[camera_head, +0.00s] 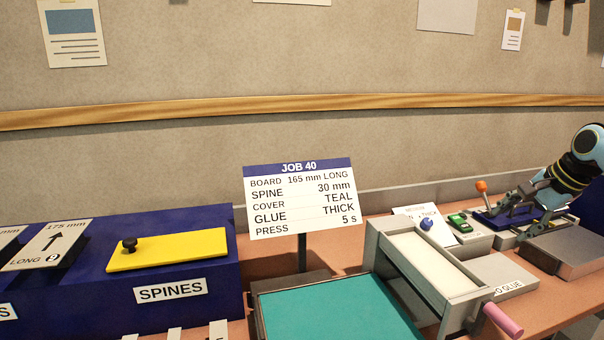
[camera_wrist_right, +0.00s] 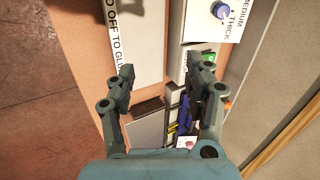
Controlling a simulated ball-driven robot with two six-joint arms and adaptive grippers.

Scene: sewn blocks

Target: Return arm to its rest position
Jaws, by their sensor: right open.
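My right gripper (camera_head: 508,219) is at the right of the head view, above the bench near a dark blue pad and a grey metal block. Its arm comes in from the right edge. In the right wrist view my right gripper (camera_wrist_right: 165,88) has its two fingers spread apart, with nothing between them. The bench and its devices show below the fingers. My left gripper is not in either view.
A job card (camera_head: 300,198) stands mid-bench. A teal board (camera_head: 335,310) lies before it, beside a grey roller box (camera_head: 383,240) with a pink handle (camera_head: 503,320). An orange-knobbed lever (camera_head: 481,187) stands close to the right gripper. A blue spines box (camera_head: 110,310) is left.

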